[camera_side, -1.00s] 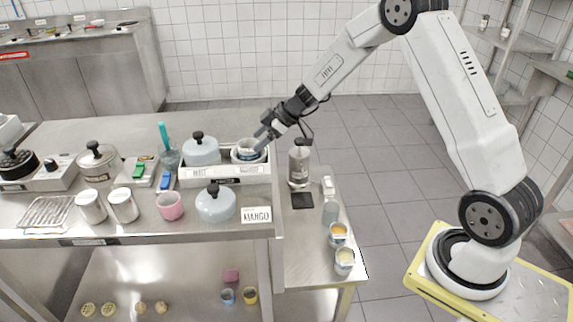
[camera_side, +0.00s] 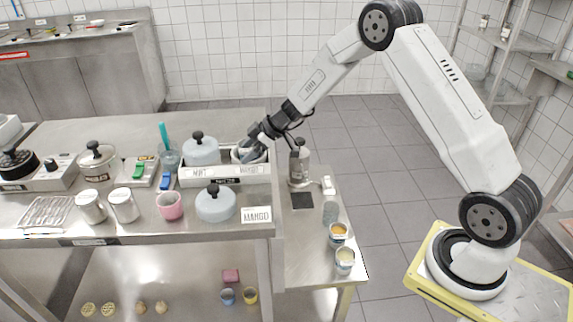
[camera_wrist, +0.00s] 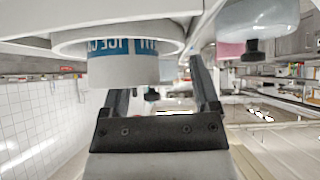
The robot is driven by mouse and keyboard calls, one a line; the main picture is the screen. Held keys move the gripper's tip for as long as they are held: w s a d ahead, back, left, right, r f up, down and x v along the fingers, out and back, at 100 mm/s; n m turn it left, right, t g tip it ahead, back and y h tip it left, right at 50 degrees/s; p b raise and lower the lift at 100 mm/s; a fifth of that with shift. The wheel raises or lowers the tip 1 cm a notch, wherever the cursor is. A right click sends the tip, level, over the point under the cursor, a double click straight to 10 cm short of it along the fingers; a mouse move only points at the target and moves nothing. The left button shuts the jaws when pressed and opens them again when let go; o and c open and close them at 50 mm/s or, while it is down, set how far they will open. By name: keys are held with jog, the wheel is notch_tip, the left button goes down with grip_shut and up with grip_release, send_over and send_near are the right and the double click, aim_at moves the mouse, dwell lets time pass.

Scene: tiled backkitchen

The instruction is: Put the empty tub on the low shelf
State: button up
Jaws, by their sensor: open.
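The tub (camera_wrist: 123,70), white with a blue lettered band, sits in the right-hand opening of the rack (camera_side: 225,182) on the counter. In the side view only part of its pale rim (camera_side: 236,155) shows past my gripper (camera_side: 252,146). In the wrist view my gripper (camera_wrist: 168,75) is open; the tub overlaps one finger and the other finger stands apart from it. I cannot tell whether the fingers straddle the tub's wall, and its inside is hidden. The low shelf (camera_side: 180,270) is under the counter.

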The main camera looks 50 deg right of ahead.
grip_shut()
jog(key=shift+r, duration=0.15)
jog(key=shift+r, duration=0.9)
jog(key=s+r, duration=1.1)
jog(key=s, duration=0.3)
jog(key=shift+a, duration=0.4)
